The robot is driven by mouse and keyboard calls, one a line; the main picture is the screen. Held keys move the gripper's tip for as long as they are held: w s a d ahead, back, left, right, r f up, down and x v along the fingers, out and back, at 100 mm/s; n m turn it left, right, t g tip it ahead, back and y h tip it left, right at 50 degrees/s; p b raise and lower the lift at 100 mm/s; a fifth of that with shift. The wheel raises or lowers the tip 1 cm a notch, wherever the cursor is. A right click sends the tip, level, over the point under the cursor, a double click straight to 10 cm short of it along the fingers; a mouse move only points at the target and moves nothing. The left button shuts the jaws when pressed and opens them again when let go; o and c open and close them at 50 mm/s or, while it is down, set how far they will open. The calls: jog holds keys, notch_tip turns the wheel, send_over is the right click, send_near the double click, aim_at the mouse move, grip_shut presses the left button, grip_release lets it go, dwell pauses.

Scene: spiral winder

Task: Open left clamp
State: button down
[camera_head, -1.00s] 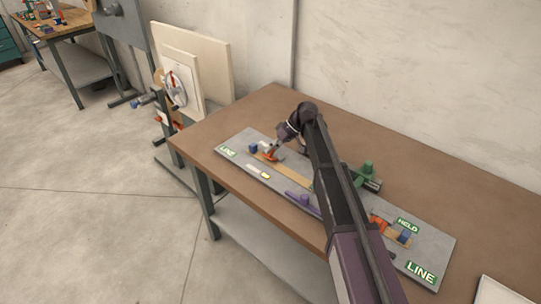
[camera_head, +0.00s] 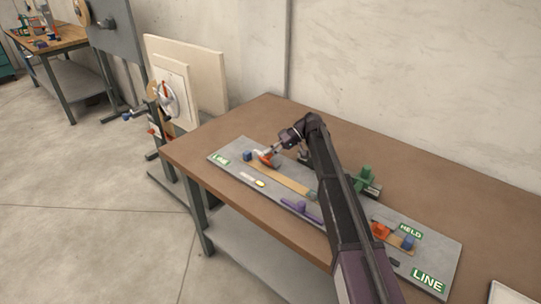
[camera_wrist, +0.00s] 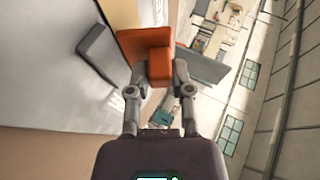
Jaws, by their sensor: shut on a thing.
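The left clamp's orange lever (camera_head: 265,158) is at the left end of the grey board (camera_head: 232,162), above the tan strip (camera_head: 285,180). My gripper (camera_head: 271,152) reaches it from the upper right. In the wrist view an orange block-like piece (camera_wrist: 159,65) sits between the two fingers of my gripper (camera_wrist: 157,75). The fingers touch it on both sides and are shut on it. The clamp's base is small and partly hidden by my gripper, so I cannot tell the lever's exact angle.
A blue block (camera_head: 247,156) stands just left of the lever. A purple part (camera_head: 302,208) and a green part (camera_head: 364,178) are further right. Another orange clamp (camera_head: 380,230) sits near the HELD label (camera_head: 411,231).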

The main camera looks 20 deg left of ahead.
jog(key=c, duration=0.5)
grip_release()
jog(key=shift+a, duration=0.1)
jog(key=shift+s, duration=0.1)
